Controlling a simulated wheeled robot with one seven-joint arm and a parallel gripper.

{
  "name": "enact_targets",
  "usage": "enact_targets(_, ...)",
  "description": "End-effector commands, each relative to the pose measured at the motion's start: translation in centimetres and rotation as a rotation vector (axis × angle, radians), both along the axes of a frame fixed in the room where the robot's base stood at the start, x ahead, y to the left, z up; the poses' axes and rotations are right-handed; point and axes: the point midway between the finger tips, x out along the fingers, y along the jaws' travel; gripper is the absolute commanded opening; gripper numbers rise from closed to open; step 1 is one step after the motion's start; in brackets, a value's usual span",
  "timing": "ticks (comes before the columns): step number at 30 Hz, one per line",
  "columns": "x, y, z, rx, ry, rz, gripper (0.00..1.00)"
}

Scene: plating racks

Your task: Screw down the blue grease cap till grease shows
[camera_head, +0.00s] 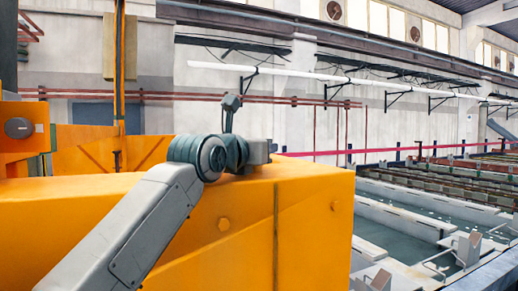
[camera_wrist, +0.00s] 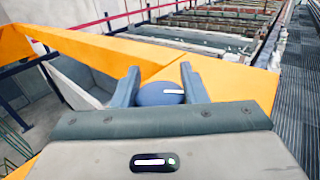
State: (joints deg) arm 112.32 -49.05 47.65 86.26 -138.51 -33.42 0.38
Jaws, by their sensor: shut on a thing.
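The blue grease cap (camera_wrist: 160,93) shows in the wrist view as a round blue top with a white mark on it. My gripper (camera_wrist: 160,82) is shut on it, with one grey finger on each side. The cap sits at the orange machine body (camera_wrist: 108,50). In the head view my gripper (camera_head: 262,152) is at the top of the orange housing (camera_head: 300,195), and my arm and wrist hide the cap there. No grease can be made out in either view.
The orange housing fills the lower left of the head view. Tanks of liquid (camera_head: 405,243) and rows of racks (camera_head: 450,172) lie to the right and beyond. An orange upright (camera_head: 119,60) stands at the left. A wall with red pipes (camera_head: 150,97) is behind.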

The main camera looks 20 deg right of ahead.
Motion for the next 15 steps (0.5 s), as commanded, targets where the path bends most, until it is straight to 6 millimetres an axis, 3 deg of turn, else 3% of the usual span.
enact_targets(6,0.01,0.06,0.02,-0.001,-0.001,0.001,0.16)
enact_targets(7,0.01,0.06,0.02,-0.001,-0.001,0.001,0.47)
enact_targets(9,0.01,0.05,0.03,-0.001,-0.001,0.001,0.61)
enact_targets(15,-0.01,-0.01,0.03,-0.001,-0.001,0.0,0.61)
